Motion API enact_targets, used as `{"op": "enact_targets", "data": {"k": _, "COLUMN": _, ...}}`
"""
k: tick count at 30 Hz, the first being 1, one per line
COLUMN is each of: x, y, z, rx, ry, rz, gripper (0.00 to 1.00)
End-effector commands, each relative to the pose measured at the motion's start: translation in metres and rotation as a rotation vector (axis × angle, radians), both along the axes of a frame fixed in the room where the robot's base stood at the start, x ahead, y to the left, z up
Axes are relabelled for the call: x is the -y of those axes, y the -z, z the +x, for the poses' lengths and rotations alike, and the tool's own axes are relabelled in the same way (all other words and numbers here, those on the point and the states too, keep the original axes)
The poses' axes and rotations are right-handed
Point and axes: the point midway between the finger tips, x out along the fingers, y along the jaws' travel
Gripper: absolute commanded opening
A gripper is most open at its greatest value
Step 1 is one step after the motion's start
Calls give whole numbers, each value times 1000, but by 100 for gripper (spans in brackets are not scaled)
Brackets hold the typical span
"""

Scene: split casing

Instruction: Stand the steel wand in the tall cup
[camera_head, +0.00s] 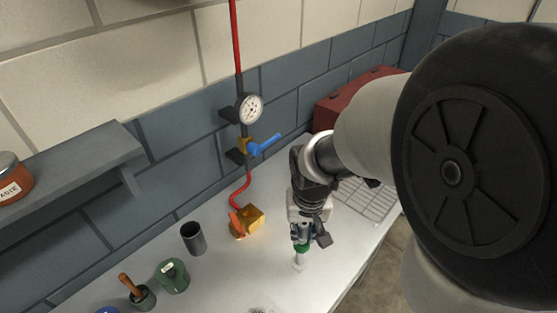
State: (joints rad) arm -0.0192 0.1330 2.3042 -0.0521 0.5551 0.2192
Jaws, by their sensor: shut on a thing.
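The tall cup (193,240) is a dark grey open cylinder standing upright on the white bench, left of my gripper. My gripper (301,240) points down over the bench and is shut on a slim piece with a green band and a pale lower end. I take this piece to be the steel wand (299,261). Its lower end is close to the bench top; I cannot tell whether it touches. The fingers and wrist hide its upper part. The cup's inside looks dark, and nothing shows standing out of it.
A brass block (251,217) with an orange lever stands between cup and gripper, below the blue-handled valve (264,145) and gauge (248,108). A green jar (172,277) and a green pot with a wooden handle (142,297) stand front left. A wire rack (372,200) lies right.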

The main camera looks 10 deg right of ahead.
Motion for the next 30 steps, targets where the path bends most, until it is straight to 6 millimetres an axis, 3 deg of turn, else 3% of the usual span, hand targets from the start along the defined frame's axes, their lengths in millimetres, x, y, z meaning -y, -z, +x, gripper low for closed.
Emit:
{"op": "enact_targets", "data": {"k": 7, "x": 0, "y": 37, "z": -1, "rx": -4, "ry": -1, "rz": 0, "gripper": 0}}
{"op": "enact_targets", "data": {"k": 21, "x": 0, "y": 45, "z": 0, "rx": -1, "ry": 0, "rz": 0, "gripper": 0}}
{"op": "enact_targets", "data": {"k": 22, "x": 0, "y": 45, "z": -1, "rx": -1, "ry": 0, "rz": 0, "gripper": 20}}
{"op": "enact_targets", "data": {"k": 30, "x": 0, "y": 44, "z": -1, "rx": -2, "ry": 0, "rz": 0, "gripper": 38}}
